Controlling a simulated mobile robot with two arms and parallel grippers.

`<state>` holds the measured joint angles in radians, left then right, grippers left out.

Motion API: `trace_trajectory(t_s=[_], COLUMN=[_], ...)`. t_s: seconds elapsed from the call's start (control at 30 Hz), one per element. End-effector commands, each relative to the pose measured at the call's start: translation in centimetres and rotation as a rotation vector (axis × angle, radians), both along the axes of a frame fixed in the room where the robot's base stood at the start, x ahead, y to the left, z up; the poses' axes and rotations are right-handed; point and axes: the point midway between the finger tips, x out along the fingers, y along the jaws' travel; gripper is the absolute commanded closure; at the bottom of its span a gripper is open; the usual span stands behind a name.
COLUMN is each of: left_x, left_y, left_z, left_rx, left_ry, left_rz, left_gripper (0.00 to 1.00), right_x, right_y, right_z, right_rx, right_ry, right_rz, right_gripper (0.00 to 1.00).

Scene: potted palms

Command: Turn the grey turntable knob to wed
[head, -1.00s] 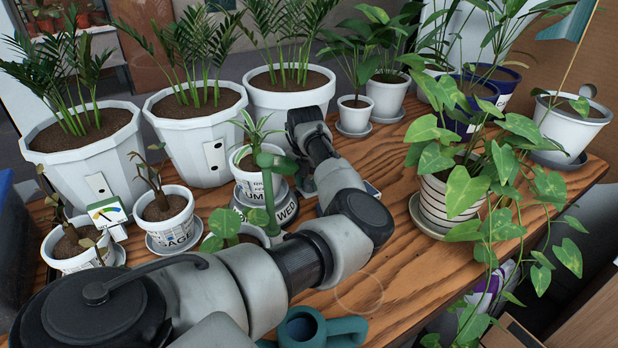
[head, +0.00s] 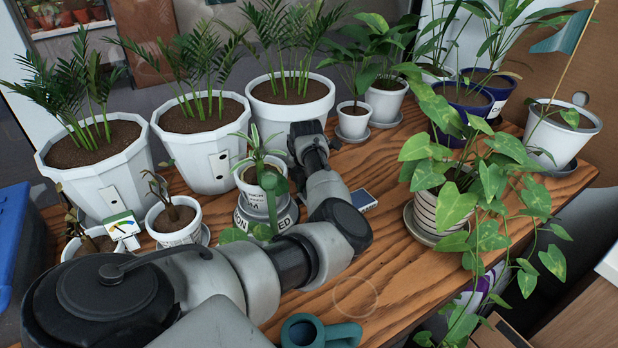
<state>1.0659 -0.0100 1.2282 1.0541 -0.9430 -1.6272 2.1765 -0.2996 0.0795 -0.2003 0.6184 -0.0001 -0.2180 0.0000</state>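A grey turntable (head: 281,219) with dark day letters on its side stands at the middle of the wooden table. A small white pot (head: 250,190) with a leafy plant stands on it. My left arm comes in from the lower left and bends round the turntable's right side. My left gripper (head: 304,135) is behind and right of the small pot; its fingertips are hidden, and I cannot tell whether it touches anything. My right gripper is out of view.
Large white palm pots (head: 195,145) stand behind. Small pots (head: 175,220) and a gauge card (head: 121,226) are at left. A striped pot (head: 430,212) with trailing leaves is at right. A teal watering can (head: 320,331) is in front. Bare wood lies right of my arm.

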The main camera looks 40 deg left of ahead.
Motion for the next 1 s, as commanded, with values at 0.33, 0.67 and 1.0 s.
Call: trace_trajectory(t_s=[0.33, 0.67, 1.0], left_x=[0.1, 0.13, 0.09], left_y=[0.05, 0.06, 0.05], left_z=[0.18, 0.14, 0.1], left_rx=[0.001, 0.002, 0.002], left_ry=[-0.004, -0.005, -0.004], left_rz=[-0.064, -0.07, -0.07], left_gripper=[0.85, 0.85, 0.35], right_x=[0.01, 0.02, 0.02], right_y=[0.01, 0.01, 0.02], right_z=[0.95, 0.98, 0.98], right_rx=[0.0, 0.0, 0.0], right_ry=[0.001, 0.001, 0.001], right_rz=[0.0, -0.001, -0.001], right_gripper=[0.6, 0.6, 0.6])
